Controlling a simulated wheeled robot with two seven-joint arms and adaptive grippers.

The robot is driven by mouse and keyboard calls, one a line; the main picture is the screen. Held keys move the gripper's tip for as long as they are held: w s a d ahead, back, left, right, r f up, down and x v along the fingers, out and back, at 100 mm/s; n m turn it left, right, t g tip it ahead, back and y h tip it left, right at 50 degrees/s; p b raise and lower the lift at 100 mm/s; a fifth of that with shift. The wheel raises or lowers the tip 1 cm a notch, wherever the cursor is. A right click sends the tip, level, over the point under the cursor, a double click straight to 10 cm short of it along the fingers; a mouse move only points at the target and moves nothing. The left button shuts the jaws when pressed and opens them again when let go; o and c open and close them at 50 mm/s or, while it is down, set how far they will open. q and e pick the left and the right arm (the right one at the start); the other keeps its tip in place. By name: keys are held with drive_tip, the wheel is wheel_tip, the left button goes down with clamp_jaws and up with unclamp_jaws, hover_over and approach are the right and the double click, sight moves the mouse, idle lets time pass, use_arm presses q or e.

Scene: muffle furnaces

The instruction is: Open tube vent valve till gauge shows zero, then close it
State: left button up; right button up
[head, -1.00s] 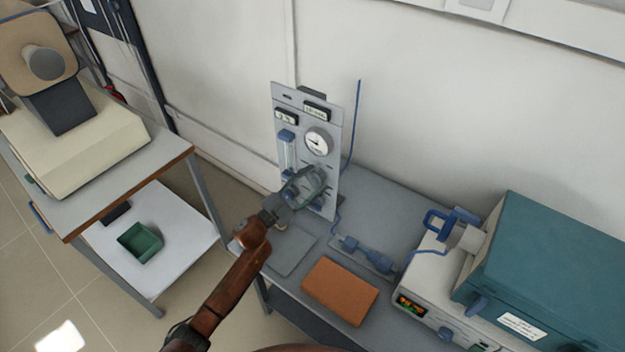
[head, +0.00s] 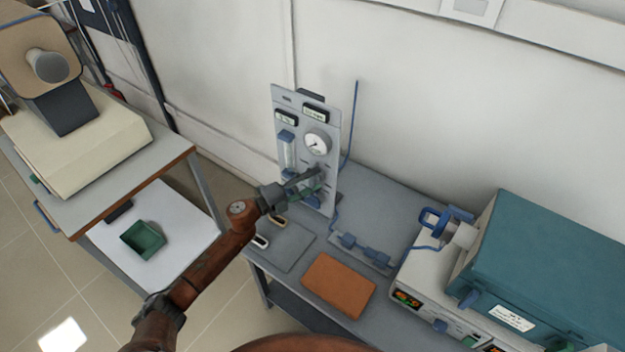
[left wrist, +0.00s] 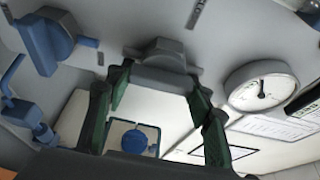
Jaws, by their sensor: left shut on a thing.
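An upright grey panel (head: 279,101) carries a round white gauge (head: 316,143). Its dark needle points toward the lower left. The gauge also shows in the left wrist view (left wrist: 262,87). My left gripper (head: 310,182) is at the lower part of the panel, shut on a grey valve knob (left wrist: 164,52). Its green-padded fingers (left wrist: 157,88) reach up to either side of the knob in the left wrist view. In the head view the gripper hides the knob. I cannot read a label on this knob. My right gripper is not in view.
Blue fittings (left wrist: 42,42) sit beside the held knob. The panel stands on a grey bench (head: 385,205) with an orange-brown pad (head: 338,285). A teal furnace (head: 560,265) stands at right. A side table (head: 165,172) is at left.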

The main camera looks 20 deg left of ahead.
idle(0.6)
use_arm(q)
drive_tip(key=o, duration=1.2)
drive_tip(key=v, duration=1.2)
drive_tip(key=shift+a, duration=0.1)
